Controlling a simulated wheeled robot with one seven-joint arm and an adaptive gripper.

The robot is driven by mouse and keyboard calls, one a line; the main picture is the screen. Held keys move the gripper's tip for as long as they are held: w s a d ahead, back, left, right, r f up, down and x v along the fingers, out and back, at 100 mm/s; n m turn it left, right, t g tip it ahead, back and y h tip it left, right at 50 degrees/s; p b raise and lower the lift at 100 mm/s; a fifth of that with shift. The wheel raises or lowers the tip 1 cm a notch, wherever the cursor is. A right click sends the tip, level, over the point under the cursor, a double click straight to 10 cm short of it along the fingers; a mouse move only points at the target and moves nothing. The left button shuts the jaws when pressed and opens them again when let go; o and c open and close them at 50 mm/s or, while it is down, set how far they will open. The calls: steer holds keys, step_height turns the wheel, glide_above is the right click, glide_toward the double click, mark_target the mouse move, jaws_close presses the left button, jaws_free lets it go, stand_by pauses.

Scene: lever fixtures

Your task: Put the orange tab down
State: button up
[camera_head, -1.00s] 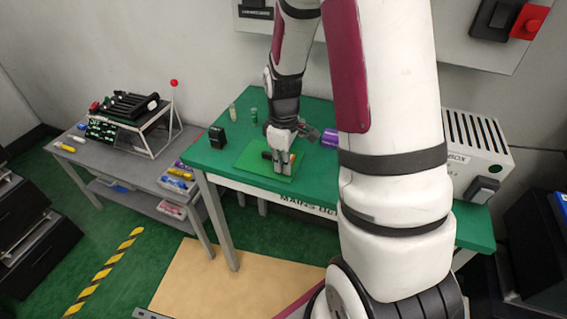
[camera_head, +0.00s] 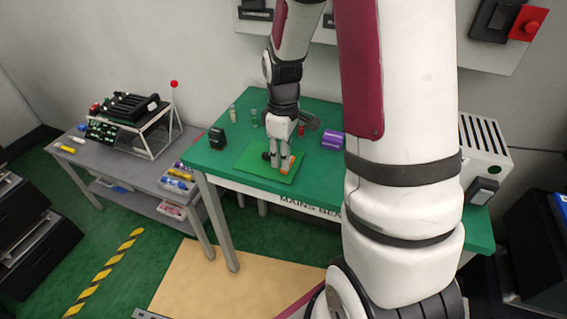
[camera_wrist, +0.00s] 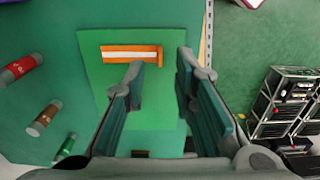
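The orange tab (camera_wrist: 130,53), a bar with a white stripe and a short crosspiece at its right end, shows over the light green mat (camera_wrist: 92,75) in the wrist view. In the head view a small orange part (camera_head: 287,163) shows beside my fingertips, over the same mat (camera_head: 250,158). My gripper (camera_wrist: 161,72) is open, its two fingers well apart with nothing gripped between them. In the head view my gripper (camera_head: 281,168) points down, low over the mat, and partly hides the tab. I cannot tell whether the fingertips touch it.
A black box (camera_head: 217,138) and a purple object (camera_head: 332,140) stand on the green table (camera_head: 205,160). In the wrist view a red can (camera_wrist: 20,69), a brown can (camera_wrist: 44,118) and a green can (camera_wrist: 66,146) are left of the mat. The table edge is just right of it.

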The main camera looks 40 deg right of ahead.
steer(key=s+a+r+m+t, duration=0.15)
steer(key=s+a+r, duration=0.25)
steer(key=r, duration=0.5)
steer(key=s+a+r+m+t, duration=0.15)
steer(key=s+a+r, duration=0.25)
steer(key=r, duration=0.5)
steer(key=s+a+r+m, duration=0.1)
steer(key=s+a+m, duration=0.1)
steer(key=s, duration=0.3)
steer(key=s+a+r+m+t, duration=0.1)
steer(key=s+a+r, duration=0.1)
steer(key=s, duration=0.4)
steer(key=shift+s+a+m, duration=0.3)
steer(key=shift+a+m, duration=0.1)
steer(key=shift+a, duration=0.2)
steer(key=shift+r, duration=0.1)
steer(key=shift+r+p, duration=0.2)
steer(key=shift+p, duration=0.1)
